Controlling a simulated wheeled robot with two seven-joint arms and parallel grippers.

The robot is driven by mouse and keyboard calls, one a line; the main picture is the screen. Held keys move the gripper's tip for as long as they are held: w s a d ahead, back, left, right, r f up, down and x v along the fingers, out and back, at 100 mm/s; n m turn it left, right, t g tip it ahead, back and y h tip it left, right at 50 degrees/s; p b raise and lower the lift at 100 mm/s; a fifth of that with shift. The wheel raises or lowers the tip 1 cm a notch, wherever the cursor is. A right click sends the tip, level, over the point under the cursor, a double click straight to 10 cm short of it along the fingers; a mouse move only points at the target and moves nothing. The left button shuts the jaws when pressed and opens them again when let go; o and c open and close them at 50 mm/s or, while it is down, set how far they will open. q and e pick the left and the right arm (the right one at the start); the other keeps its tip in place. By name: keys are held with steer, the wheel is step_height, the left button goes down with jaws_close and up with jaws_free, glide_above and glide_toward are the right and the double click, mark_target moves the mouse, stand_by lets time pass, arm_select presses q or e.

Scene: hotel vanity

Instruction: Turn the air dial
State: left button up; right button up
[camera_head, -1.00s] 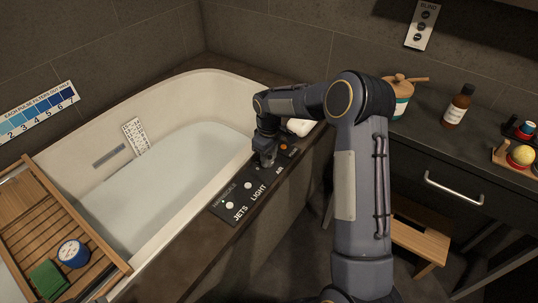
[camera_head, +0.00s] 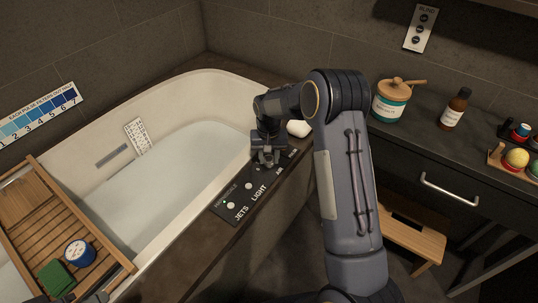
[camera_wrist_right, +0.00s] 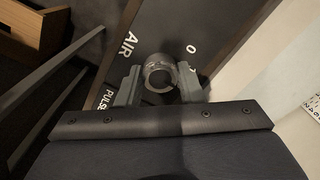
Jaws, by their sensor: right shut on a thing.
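The air dial (camera_wrist_right: 160,72) is a round, clear-grey knob on a black control panel (camera_wrist_right: 112,68), beside the white "AIR" label. In the right wrist view, a finger of my right gripper (camera_wrist_right: 158,86) presses each side of the dial, and the gripper is shut on it. The digits 0 and 1 are printed near the dial. In the head view, my right gripper (camera_head: 266,160) reaches down onto the panel (camera_head: 228,212) on the tub's rim and mostly hides the dial.
The panel also has JETS and LIGHT buttons. The bathtub (camera_head: 190,85) holds water, with a wooden tray (camera_head: 28,200) across it at left. A white object (camera_head: 298,129) lies beside my wrist. A jar (camera_head: 390,102) and a brown bottle (camera_head: 456,108) stand on the right counter.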

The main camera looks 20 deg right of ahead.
mark_target(269, 158)
steer(key=shift+m+p, duration=0.5)
steer(key=shift+m, duration=1.8)
steer(key=o, duration=1)
step_height(269, 158, up, 7)
steer(key=shift+r+p, duration=0.1)
steer(key=shift+p, duration=0.55)
steer(key=shift+r, duration=0.3)
